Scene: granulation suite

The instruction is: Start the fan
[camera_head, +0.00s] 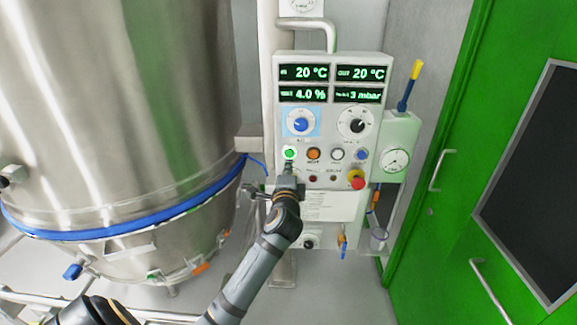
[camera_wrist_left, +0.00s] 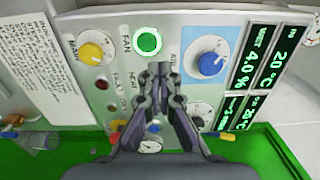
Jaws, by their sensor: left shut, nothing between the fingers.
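The control panel (camera_head: 325,120) stands upright in the head view, with a lit green button (camera_head: 289,154) at its lower left. In the left wrist view the green button (camera_wrist_left: 148,42) has a white ring and the label FAN beside it. My left gripper (camera_head: 288,170) is just below this button in the head view, in front of the panel. In the left wrist view its fingertips (camera_wrist_left: 160,68) are together, empty, and appear slightly off the button. I cannot tell the depth gap to the panel. My right gripper is not in view.
A blue knob (camera_head: 301,124) sits above the button, and an orange button (camera_head: 313,154) is to its right. A red stop button (camera_head: 357,183) is lower right. A large steel vessel (camera_head: 120,130) fills the left. A green door (camera_head: 480,170) is at the right.

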